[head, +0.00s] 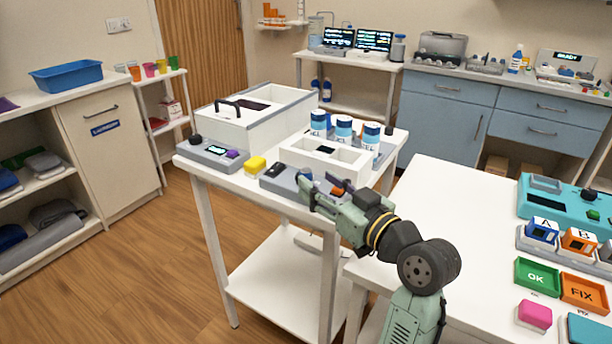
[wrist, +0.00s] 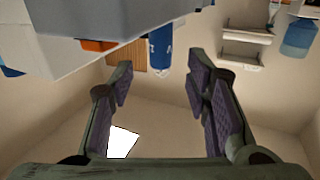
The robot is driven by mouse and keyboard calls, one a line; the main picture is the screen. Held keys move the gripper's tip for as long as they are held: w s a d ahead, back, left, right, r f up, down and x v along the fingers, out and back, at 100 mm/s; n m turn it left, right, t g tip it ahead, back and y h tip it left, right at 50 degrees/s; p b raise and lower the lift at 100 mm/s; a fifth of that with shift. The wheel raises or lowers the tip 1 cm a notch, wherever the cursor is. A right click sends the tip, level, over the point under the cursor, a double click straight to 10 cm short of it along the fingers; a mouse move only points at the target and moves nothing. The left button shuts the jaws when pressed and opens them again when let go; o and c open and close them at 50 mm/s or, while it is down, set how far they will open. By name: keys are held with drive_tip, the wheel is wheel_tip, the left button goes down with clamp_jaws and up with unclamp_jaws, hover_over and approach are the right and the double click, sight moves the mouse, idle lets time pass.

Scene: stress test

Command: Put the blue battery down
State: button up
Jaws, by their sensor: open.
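Blue-and-white cylinders that look like batteries stand upright at the white tray (head: 318,160) on the small white table; one is the left battery (head: 318,122), one the middle battery (head: 343,128), one the right battery (head: 371,136). I cannot tell which one the task means. My gripper (head: 322,188) is at the front of that tray, beside a grey device (head: 283,181). In the wrist view my gripper (wrist: 158,85) has its fingers wide apart with nothing between them. A blue cylinder (wrist: 160,48) shows beyond the fingertips, near a grey block; I cannot tell whether it is a battery.
A white box with a black handle (head: 250,112), a grey device with a display (head: 213,152) and a yellow block (head: 255,164) share the small table. The white table at right (head: 455,200) holds a teal device (head: 560,205), lettered blocks and coloured trays. Its near-left part is bare.

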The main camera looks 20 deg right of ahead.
sight(310, 175)
drive_tip(key=p+x, duration=0.1)
drive_tip(key=x, duration=0.3)
drive_tip(key=shift+r, duration=0.15)
drive_tip(key=shift+c, duration=0.5)
clamp_jaws()
